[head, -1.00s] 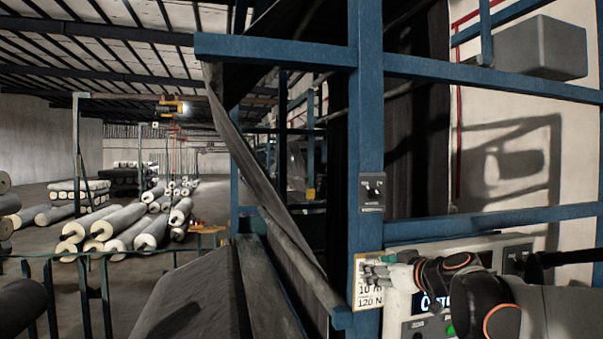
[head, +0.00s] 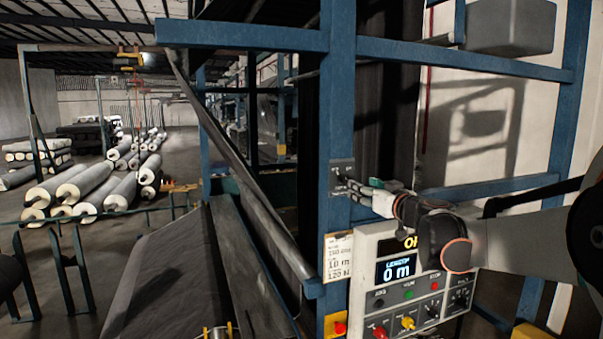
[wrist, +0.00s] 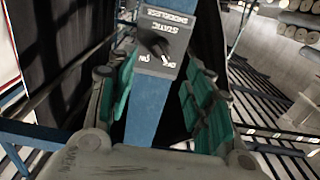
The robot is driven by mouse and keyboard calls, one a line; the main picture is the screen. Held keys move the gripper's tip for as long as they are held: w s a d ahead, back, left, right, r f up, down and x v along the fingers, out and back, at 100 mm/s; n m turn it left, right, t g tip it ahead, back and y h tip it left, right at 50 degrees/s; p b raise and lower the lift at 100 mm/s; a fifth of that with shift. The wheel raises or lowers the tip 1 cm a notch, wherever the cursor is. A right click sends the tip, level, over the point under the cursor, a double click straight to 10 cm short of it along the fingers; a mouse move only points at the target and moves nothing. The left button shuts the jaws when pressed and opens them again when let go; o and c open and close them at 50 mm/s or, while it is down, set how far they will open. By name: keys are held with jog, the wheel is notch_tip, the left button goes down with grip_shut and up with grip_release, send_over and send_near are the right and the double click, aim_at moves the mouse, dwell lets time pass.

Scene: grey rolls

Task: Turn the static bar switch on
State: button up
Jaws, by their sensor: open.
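The static bar switch is a small grey box (head: 341,172) on a blue upright post, partly hidden by my gripper in the head view. In the wrist view the box (wrist: 177,22) appears upside down, with white lettering that includes "STATIC" and a black knob (wrist: 156,42). My gripper (head: 357,189) is in front of the switch. In the wrist view my gripper (wrist: 163,80) is open, with one teal-padded finger on each side of the post. The box lies ahead between the fingers. I cannot tell whether anything touches the knob.
A white control panel (head: 368,301) with a "0 m" display, buttons and knobs is below my arm. A label plate (head: 338,258) is on the post. Blue rails (head: 460,62) cross above and to the right. Fabric rolls (head: 85,185) lie on the floor at left.

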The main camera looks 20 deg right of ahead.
aim_at(347, 181)
jog(key=w, duration=0.3)
jog(key=w+p, duration=0.1)
jog(key=w, duration=0.2)
jog(key=w+p, duration=0.1)
jog(key=w, duration=0.2)
jog(key=shift+w+a, duration=0.25)
jog(key=shift+c, duration=0.2)
jog(key=c, duration=1)
